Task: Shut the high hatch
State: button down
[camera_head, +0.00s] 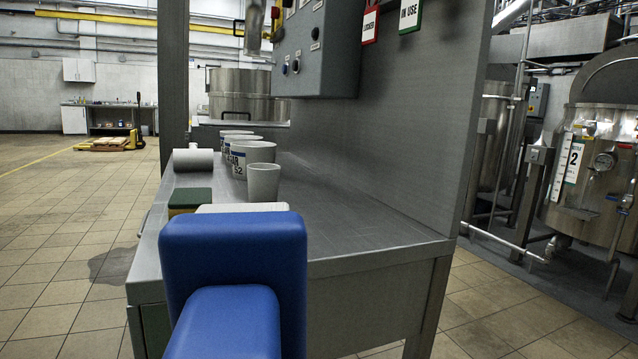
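My gripper (234,262) shows from behind as a blue block at the bottom centre, in front of the near end of a steel bench. Its fingertips are hidden, so I cannot tell whether it is open or shut, and nothing held shows. No hatch can be clearly made out. A steel mixer marked 2 (590,190) stands at the far right, cut off by the picture edge. A dark curved plate rises at its top; I cannot tell whether it is a hatch. Another steel vessel (240,95) stands behind the bench at the upper left.
The steel bench (345,225) carries several white tubs (256,158), a paper roll (193,160) and a green-and-yellow sponge (190,199). A grey upright panel (420,120) with a control box (325,50) bounds its right side. Tiled floor is open at left (60,220).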

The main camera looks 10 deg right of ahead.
aim_at(505, 49)
jog(key=u, duration=0.1)
jog(key=k, duration=0.35)
jog(key=z, duration=0.6)
jog(key=i, duration=1.45)
jog(key=u, duration=0.55)
